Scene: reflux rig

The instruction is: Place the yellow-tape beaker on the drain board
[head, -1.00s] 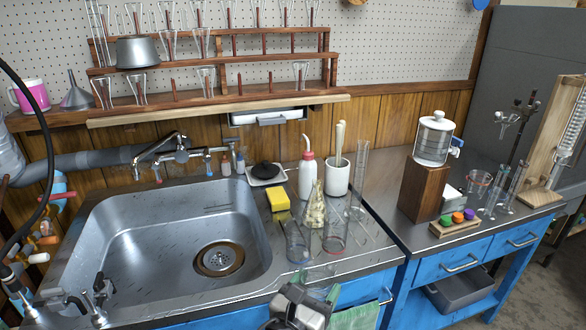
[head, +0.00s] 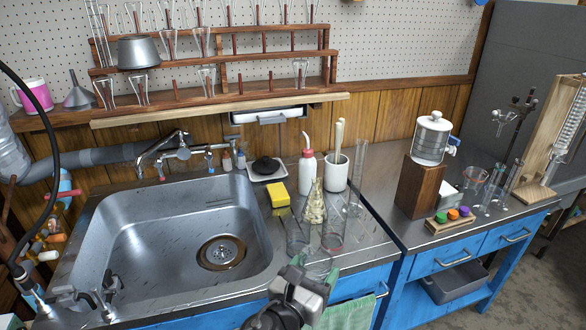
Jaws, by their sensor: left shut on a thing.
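My left gripper (head: 308,284) comes in at the bottom centre and is shut on a clear glass beaker (head: 318,261). This beaker is at the front edge of the steel drain board (head: 372,240), right of the sink. I cannot make out its tape colour, or whether its base touches the board. Two more clear beakers stand just behind it: one on the left (head: 296,238) and one with a reddish mark on the right (head: 333,237). My right gripper is not in view.
A flask (head: 314,205), a wash bottle (head: 307,172), a white brush pot (head: 336,174) and a tall glass cylinder (head: 357,190) stand behind the beakers. A yellow sponge (head: 278,195) lies by the sink (head: 170,235). The board's right front is bare.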

